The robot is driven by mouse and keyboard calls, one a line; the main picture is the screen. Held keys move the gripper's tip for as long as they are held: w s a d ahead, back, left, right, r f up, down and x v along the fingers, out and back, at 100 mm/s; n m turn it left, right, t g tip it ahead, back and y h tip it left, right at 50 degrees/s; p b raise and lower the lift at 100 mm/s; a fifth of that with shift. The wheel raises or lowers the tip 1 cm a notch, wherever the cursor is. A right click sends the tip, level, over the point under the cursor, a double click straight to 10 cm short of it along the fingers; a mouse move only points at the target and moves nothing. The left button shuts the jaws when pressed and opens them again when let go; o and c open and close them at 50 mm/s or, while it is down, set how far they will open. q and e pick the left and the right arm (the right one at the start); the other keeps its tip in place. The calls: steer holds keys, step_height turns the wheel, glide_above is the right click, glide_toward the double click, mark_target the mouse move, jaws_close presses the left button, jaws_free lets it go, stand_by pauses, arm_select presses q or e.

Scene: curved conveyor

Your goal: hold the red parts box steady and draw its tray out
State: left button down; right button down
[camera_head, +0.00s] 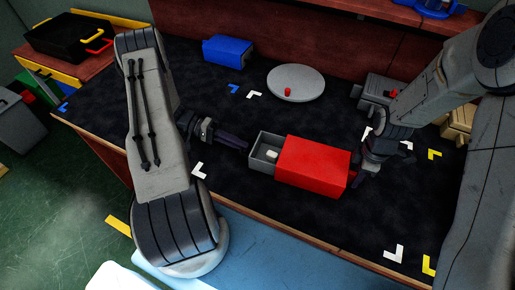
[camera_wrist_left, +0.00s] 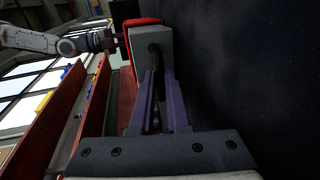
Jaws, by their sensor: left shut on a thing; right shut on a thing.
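The red parts box (camera_head: 314,163) lies on the dark table mat in the head view. Its grey tray (camera_head: 257,150) sticks part way out of the left end, and a small whitish item (camera_head: 271,155) lies in it. My left gripper (camera_head: 244,146) is at the tray's left end. In the left wrist view its fingers (camera_wrist_left: 156,90) are shut on the dark handle (camera_wrist_left: 154,58) on the grey tray front (camera_wrist_left: 178,50), with the red box (camera_wrist_left: 142,22) behind. My right gripper (camera_head: 355,168) is shut on the red box's right end; its fingertips are partly hidden.
A round grey plate (camera_head: 305,82) with a small red piece stands behind the box. A blue box (camera_head: 228,51) is at the back left and a grey device (camera_head: 372,92) at the back right.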

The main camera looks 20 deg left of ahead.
arm_select(q)
steer(key=shift+f+v, duration=0.25)
steer(key=shift+v, duration=0.9)
arm_select(e)
steer(key=shift+d, duration=0.1)
arm_select(q)
steer(key=c, duration=0.9)
jaws_free()
steer(key=v, duration=1.2)
arm_select(e)
steer(key=c, duration=0.8)
jaws_free()
steer(key=shift+o, duration=0.2)
